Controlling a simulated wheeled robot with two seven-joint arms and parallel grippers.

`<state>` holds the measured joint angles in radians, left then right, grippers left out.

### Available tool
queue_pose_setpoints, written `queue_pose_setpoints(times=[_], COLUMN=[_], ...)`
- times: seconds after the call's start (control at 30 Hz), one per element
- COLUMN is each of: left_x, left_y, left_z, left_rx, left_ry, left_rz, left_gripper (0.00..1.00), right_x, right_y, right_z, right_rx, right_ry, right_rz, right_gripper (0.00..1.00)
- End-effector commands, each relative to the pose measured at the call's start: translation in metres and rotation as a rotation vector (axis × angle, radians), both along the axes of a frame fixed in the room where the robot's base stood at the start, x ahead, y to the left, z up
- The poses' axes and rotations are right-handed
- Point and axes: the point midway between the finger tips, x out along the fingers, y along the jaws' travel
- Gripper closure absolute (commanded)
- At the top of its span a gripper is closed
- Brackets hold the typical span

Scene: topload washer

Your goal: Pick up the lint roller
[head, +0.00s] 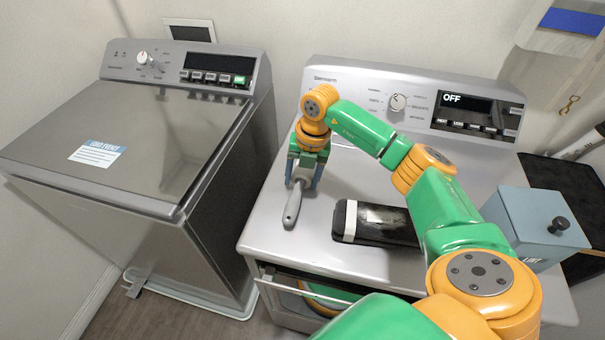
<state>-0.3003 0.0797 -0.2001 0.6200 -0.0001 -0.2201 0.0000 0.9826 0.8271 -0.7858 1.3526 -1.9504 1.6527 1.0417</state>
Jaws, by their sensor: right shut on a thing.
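The lint roller (293,206) is on the top of the right-hand machine, near its left side. Its grey handle points toward the front, and its other end is hidden by my gripper. My right gripper (302,178) comes down over it from above and is shut on it. I cannot tell whether the roller still touches the machine top. My left gripper is not in view.
A black flat object with a white band (374,223) lies right of the roller. A blue-grey lint box (538,225) with a black knob stands at the right. The topload washer (130,130) is at left, across a gap. The machine top behind the black object is clear.

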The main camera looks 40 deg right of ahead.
Motion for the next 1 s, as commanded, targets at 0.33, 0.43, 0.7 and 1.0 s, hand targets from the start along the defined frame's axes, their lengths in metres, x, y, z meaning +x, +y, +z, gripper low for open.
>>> queue_pose_setpoints(times=[0.33,0.43,0.7,1.0], left_x=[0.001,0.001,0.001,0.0], left_y=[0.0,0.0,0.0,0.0], left_z=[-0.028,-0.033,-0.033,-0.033], left_rx=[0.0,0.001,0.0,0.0], left_ry=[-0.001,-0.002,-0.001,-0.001], left_rz=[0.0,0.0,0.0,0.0], left_gripper=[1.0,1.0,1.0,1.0], right_x=[-0.015,-0.034,-0.099,-0.121], right_y=[0.009,0.021,0.058,0.072], right_z=[0.048,0.078,0.12,0.13], right_rx=[-0.003,-0.002,-0.004,0.0], right_ry=[-0.01,-0.011,-0.007,0.0], right_rz=[0.007,0.006,0.005,0.001], right_gripper=[0.97,0.97,0.97,0.97])
